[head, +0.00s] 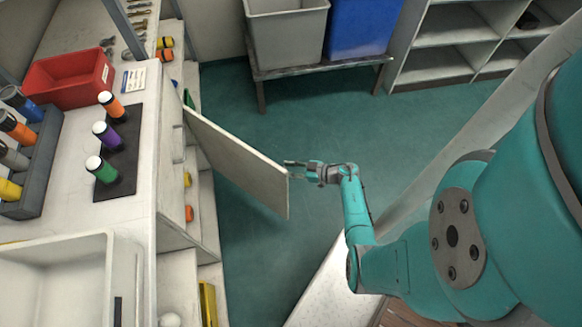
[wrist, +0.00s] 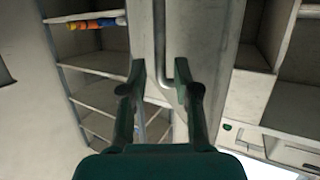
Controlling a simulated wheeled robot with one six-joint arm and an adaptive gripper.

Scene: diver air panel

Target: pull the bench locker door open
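The bench locker door (head: 240,165) is a pale flat panel, swung out from the bench front and standing well open. Its free edge is beside my gripper (head: 289,170). In the wrist view, the door (wrist: 171,22) stands upright ahead of my gripper (wrist: 160,70). A slim handle bar (wrist: 160,45) on it runs down between my two fingers. The fingers are spread, with gaps showing on both sides of the bar. Whether a fingertip touches the door cannot be told.
The bench (head: 135,215) at left carries a red bin (head: 70,80) and several coloured cylinders. Locker shelves lie behind the door. A grey tub (head: 287,35) and blue bin (head: 362,25) stand on a low stand at the back. Green floor (head: 330,110) is clear between.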

